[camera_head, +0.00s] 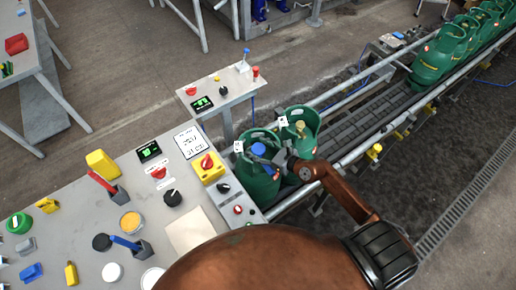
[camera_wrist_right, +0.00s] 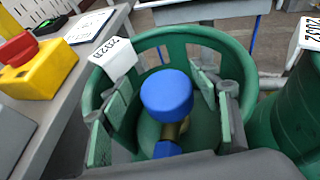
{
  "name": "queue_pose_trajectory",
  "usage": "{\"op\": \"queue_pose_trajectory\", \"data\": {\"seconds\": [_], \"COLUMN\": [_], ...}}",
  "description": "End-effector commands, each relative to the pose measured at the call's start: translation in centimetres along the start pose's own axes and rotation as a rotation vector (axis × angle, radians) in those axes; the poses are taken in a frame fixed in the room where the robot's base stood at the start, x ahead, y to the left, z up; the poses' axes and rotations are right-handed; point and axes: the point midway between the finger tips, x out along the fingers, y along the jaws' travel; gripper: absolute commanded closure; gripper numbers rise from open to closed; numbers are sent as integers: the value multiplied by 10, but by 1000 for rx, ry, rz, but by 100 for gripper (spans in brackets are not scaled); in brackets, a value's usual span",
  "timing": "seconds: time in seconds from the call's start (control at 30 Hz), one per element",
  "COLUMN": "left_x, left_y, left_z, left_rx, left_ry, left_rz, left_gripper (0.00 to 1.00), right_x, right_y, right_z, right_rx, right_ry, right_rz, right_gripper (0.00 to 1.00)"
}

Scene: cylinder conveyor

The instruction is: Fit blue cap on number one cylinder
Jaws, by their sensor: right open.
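The blue cap (camera_head: 258,149) sits over the brass valve (camera_wrist_right: 172,131) of the nearest green cylinder (camera_head: 258,188), at the conveyor's near end. In the right wrist view the cap (camera_wrist_right: 167,94) looks upright on top of the valve; whether it is fully seated I cannot tell. A smaller blue part (camera_wrist_right: 167,149) shows below it. This cylinder's collar carries a white tag (camera_wrist_right: 113,57). My right gripper (camera_wrist_right: 163,100) is open inside the collar, its green-padded fingers on either side of the cap with gaps. My left gripper is not in view.
A second green cylinder (camera_head: 302,126) stands just behind, with its own tag. Several more cylinders (camera_head: 432,62) stand far along the railed conveyor (camera_head: 370,112). The control table (camera_head: 140,190) at left holds knobs, markers and a yellow switch box (camera_head: 208,168) near the first cylinder.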

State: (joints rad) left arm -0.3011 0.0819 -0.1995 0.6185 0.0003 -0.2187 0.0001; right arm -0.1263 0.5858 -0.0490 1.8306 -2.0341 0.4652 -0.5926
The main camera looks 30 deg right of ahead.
Motion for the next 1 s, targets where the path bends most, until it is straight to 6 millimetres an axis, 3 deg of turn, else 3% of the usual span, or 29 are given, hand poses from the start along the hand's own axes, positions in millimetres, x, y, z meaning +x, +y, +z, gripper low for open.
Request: {"op": "queue_pose_trajectory", "data": {"seconds": [0.6,1.0], "left_x": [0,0], "left_y": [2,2], "left_z": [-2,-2], "left_rx": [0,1], "left_ry": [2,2], "left_rz": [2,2], "left_gripper": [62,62], "right_x": [-105,-117], "right_y": [0,2], "right_z": [-3,0], "right_rx": [-2,-1], "right_ry": [8,3], "right_rz": [-1,2], "right_gripper": [38,38]}}
